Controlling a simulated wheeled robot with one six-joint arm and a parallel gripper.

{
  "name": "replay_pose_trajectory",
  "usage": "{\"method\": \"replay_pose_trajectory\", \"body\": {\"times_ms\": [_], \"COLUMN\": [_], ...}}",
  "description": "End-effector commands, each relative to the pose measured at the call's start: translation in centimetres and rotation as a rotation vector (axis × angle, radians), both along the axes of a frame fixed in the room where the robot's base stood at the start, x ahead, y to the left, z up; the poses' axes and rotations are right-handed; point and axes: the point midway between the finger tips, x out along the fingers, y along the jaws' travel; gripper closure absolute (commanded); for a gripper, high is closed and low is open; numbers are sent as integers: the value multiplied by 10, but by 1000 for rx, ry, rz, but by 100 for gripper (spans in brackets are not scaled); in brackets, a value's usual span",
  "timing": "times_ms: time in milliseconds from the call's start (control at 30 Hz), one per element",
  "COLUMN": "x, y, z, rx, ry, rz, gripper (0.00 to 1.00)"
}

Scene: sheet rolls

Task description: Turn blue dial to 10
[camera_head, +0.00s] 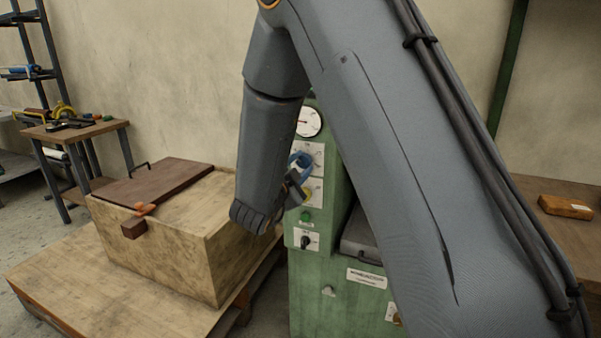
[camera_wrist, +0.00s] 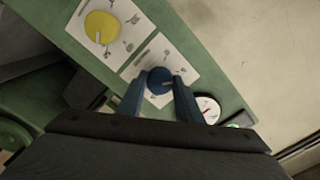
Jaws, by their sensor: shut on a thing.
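The blue dial (camera_wrist: 159,80) sits on a white plate with marks on the green machine panel (camera_wrist: 103,60). In the wrist view my gripper (camera_wrist: 158,88) has one blue-grey finger on each side of the dial and is shut on it. A pale pointer line shows on the dial's face; the number it points to is too small to read. In the head view the blue dial (camera_head: 300,161) shows at the panel's upper part, partly behind my gripper (camera_head: 297,183). My arm hides much of the machine's right side.
A yellow dial (camera_wrist: 102,27) is beside the blue one on its own plate. A round gauge (camera_wrist: 206,109) is on the other side. A wooden crate (camera_head: 153,252) with a brown board (camera_head: 160,181) stands left of the machine. A side table (camera_head: 78,128) holds tools.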

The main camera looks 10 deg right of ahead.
Motion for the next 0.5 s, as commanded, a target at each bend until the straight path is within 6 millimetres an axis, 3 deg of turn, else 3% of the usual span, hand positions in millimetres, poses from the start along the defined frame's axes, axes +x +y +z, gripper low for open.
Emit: {"method": "replay_pose_trajectory", "body": {"times_ms": [500], "x": [1], "y": [-1], "z": [-3], "rx": [395], "ry": [-291], "rz": [-1], "gripper": [90]}}
